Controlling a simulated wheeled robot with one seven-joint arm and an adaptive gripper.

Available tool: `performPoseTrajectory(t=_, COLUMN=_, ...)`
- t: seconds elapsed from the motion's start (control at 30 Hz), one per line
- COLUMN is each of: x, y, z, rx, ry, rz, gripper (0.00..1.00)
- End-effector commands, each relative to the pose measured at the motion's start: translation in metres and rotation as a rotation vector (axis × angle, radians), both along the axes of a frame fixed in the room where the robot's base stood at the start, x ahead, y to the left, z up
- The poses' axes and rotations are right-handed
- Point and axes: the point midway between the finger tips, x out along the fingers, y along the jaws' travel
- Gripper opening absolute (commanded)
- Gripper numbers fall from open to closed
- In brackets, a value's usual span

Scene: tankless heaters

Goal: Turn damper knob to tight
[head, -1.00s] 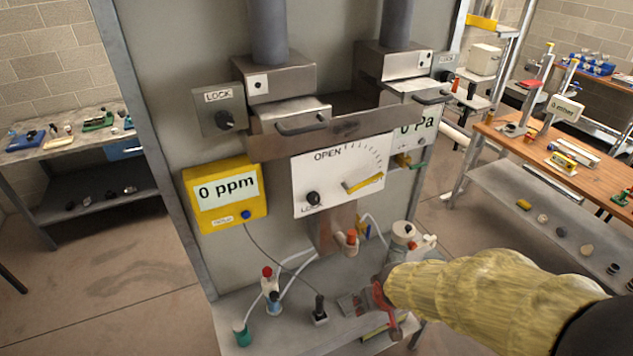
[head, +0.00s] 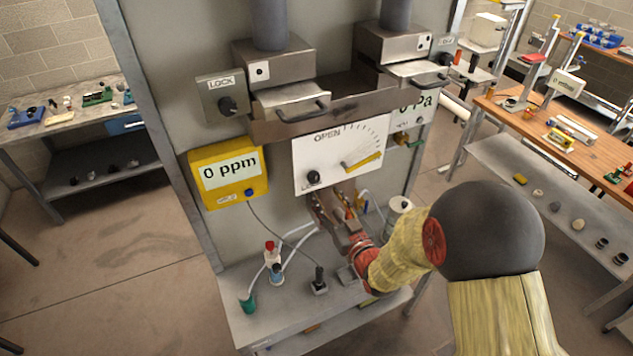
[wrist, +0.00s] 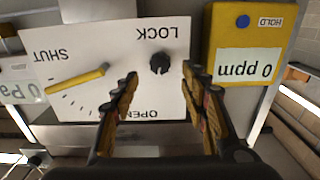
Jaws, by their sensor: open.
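A white damper panel (head: 335,150) with a scale marked OPEN and a yellow pointer (head: 362,163) is on the grey wall unit. A small black knob (head: 313,177) is at its lower left. In the wrist view the panel is upside down. There the black knob (wrist: 160,63) sits beside the word LOCK, and the yellow pointer (wrist: 77,78) lies between SHUT and OPEN. My gripper (head: 330,197) is just below the panel in the head view. In the wrist view my gripper (wrist: 159,80) is open and empty, its fingers either side of the knob's line and apart from it.
A yellow 0 ppm meter (head: 228,175) is left of the panel. Another LOCK knob (head: 227,106) is on a grey plate at upper left. Metal drawers with handles (head: 302,112) jut out above the panel. A shelf (head: 290,300) below holds bottles, tubes and a black switch.

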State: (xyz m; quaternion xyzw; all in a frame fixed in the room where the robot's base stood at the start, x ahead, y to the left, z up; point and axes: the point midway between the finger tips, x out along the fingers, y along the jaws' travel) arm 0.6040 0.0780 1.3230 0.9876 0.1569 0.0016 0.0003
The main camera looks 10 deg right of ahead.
Motion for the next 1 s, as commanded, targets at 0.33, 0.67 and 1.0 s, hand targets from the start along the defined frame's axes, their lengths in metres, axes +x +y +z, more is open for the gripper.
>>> performPoseTrajectory(t=0.33, x=0.046, y=0.015, z=0.001, rx=0.0, ry=0.003, rz=0.0, gripper=0.45)
performPoseTrajectory(t=0.67, x=0.07, y=0.023, z=0.0, rx=0.0, ry=0.003, rz=0.0, gripper=0.45)
performPoseTrajectory(t=1.0, x=0.07, y=0.023, z=0.0, rx=0.0, ry=0.003, rz=-0.001, gripper=0.39)
